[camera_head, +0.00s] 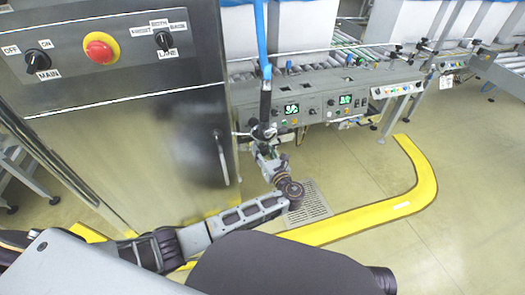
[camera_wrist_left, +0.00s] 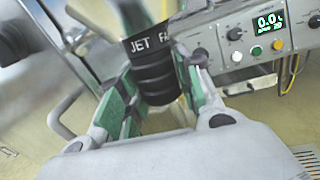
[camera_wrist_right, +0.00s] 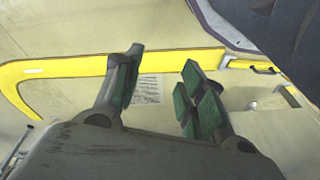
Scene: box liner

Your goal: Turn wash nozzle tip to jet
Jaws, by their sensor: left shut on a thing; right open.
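The wash nozzle tip (camera_wrist_left: 155,75) is a black ribbed cylinder with white lettering, "JET" and the start of another word, in the left wrist view. My left gripper (camera_wrist_left: 160,90) is shut on it, with a green-padded finger at each side. In the head view the nozzle (camera_head: 265,105) hangs as a dark body below a blue hose (camera_head: 262,40), and my left gripper (camera_head: 265,135) is at its lower end. My right gripper (camera_wrist_right: 155,85) is open and empty above the floor in the right wrist view.
A steel cabinet (camera_head: 130,140) with a door handle, knobs and a red button (camera_head: 101,47) stands left of the nozzle. A control panel (camera_head: 310,108) with green displays is behind it. Yellow floor marking (camera_head: 400,205) and a drain grate (camera_head: 309,203) lie below.

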